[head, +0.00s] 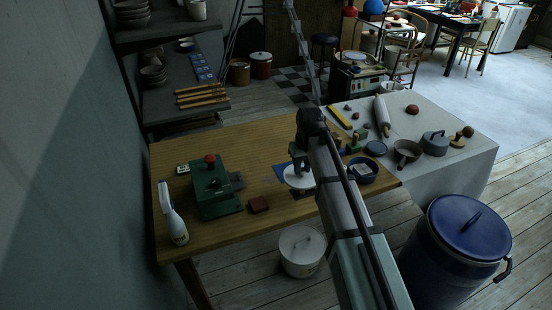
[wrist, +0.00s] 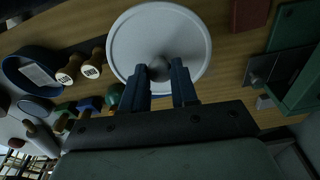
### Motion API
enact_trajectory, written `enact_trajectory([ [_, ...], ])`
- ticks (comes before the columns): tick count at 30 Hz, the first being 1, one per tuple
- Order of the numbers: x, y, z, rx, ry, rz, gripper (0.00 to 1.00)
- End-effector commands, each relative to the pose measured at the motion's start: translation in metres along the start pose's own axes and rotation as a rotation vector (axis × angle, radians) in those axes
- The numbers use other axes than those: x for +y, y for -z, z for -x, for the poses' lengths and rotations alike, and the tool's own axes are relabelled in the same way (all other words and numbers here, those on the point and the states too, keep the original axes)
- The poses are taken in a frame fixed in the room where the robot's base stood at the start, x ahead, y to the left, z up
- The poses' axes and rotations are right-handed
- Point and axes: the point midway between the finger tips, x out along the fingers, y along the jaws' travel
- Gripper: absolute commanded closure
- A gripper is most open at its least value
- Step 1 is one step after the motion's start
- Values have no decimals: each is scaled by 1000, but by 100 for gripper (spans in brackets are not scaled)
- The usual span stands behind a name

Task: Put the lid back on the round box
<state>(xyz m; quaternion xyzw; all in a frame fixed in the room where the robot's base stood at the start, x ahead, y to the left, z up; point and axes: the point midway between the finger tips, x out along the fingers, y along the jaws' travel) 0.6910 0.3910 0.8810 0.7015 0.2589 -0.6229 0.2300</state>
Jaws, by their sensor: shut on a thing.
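My gripper (wrist: 167,82) is shut on the small knob (wrist: 159,67) of a round white lid (wrist: 130,45). The lid hangs knob-side toward my gripper and also shows in the head view as a pale disc (head: 298,178) over the wooden table. A round blue open box (head: 362,164) stands near the table's right end, to the right of the lid in the head view. A pale label or paper shows inside it in the wrist view, where the box (wrist: 14,75) is left of the lid. The lid is apart from this box. What lies directly under the lid is hidden.
Several wooden-handled stamps (wrist: 68,75) stand between the box and lid. A white bucket (head: 300,250) and blue barrel (head: 468,245) stand on the floor.

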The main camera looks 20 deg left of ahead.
Motion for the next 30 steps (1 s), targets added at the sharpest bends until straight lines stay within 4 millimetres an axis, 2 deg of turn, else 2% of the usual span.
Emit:
enact_trajectory([
  [1, 17, -20, 2, 1, -6, -49, 100],
  [3, 38, -38, 5, 1, -13, -110, 100],
  [9, 95, -87, 12, 2, -32, -261, 100],
  [18, 168, -156, 22, 3, -53, -441, 100],
  [24, 205, -187, 26, 3, -63, -523, 100],
  [30, 235, -202, 30, 3, -68, -567, 100],
])
